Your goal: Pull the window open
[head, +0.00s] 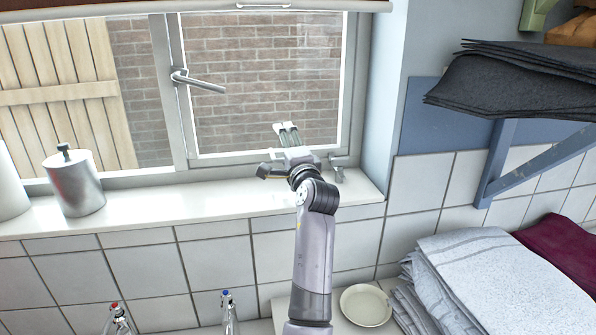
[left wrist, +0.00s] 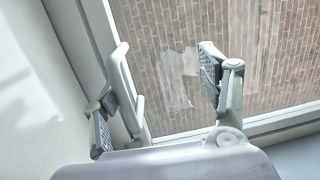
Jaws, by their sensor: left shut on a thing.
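The window (head: 262,70) has a pale frame and brickwork behind its glass, and looks closed. Its metal lever handle (head: 205,85) is on the left side of the right pane, apart from my gripper. A pale metal bar (left wrist: 122,75) lies near the pane's lower corner, and a fitting (head: 340,162) shows there in the head view. My left gripper (head: 277,152) is at the lower frame of that pane. My right gripper is not in view.
A metal canister (head: 76,185) stands on the sill at left. Dark folded cloths (head: 510,80) lie on a shelf at upper right. The sill between canister and gripper is clear.

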